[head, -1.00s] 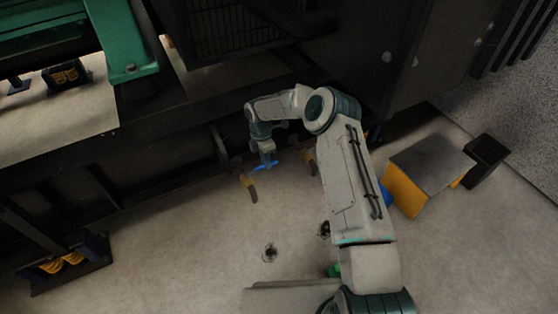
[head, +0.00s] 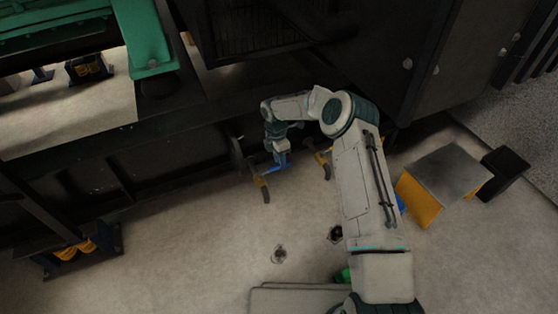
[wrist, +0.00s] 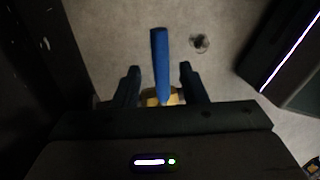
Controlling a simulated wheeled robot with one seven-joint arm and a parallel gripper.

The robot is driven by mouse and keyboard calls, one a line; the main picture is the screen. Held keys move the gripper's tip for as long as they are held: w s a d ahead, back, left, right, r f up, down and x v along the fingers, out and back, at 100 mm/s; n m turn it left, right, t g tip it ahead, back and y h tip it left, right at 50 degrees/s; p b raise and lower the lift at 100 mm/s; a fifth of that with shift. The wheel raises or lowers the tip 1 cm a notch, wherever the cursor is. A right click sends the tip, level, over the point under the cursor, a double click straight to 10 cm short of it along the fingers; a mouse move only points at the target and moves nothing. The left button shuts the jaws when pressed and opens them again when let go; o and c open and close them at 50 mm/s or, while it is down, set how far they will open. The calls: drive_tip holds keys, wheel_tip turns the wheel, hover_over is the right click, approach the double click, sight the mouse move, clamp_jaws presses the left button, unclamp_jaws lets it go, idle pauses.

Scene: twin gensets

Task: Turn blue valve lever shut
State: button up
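The blue valve lever (wrist: 160,62) stands out between the two fingers of my gripper (wrist: 158,88) in the wrist view. A gap shows on each side of the lever, so the gripper is open around it. A yellow part (wrist: 150,97) shows at the lever's near end. In the head view the blue lever (head: 273,168) lies beside my gripper (head: 282,160), low along the dark genset frame. The fingers are small there, and the arm partly hides the valve.
A yellow pipe end (head: 261,188) hangs just left of the lever, and another yellow piece (head: 320,155) is to its right. A yellow step with a grey top (head: 445,172) and a dark block (head: 503,172) stand at right. The floor (head: 190,240) in front is mostly clear.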

wheel_tip(320, 180, up, 13)
drive_tip(key=w+a+p, duration=0.1)
drive_tip(key=w+p, duration=0.1)
drive_tip(key=p, duration=0.2)
drive_tip(key=shift+w+a, duration=0.15)
drive_tip(key=s+d+r+m+t+p, duration=0.1)
drive_tip(key=s+d+r+m+p, duration=0.3)
drive_tip(key=r, duration=0.8)
drive_tip(key=s+d+r+m+p, duration=0.2)
drive_tip(key=s+r+p, duration=0.3)
drive_tip(key=r, duration=0.7)
drive_tip(key=s+d+r+m+t+p, duration=0.1)
drive_tip(key=s+d+r+m+p, duration=0.4)
drive_tip(key=r, duration=0.7)
drive_tip(key=s+d+r+m+t+p, duration=0.1)
drive_tip(key=s+d+r+m+p, duration=0.2)
drive_tip(key=s+r+m+p, duration=0.3)
drive_tip(key=s+d+r+m+t+y+p, duration=0.1)
drive_tip(key=s+d+r+m+p, duration=0.3)
drive_tip(key=s+r+p, duration=0.6)
drive_tip(key=shift+s+d+r+m+t, duration=0.15)
drive_tip(key=shift+s+r+m+t, duration=0.25)
drive_tip(key=shift+s+r+m, duration=2.15)
drive_tip(key=shift+s+f+n, duration=1.15)
drive_tip(key=shift+s+n, duration=0.05)
drive_tip(key=shift+n, duration=0.05)
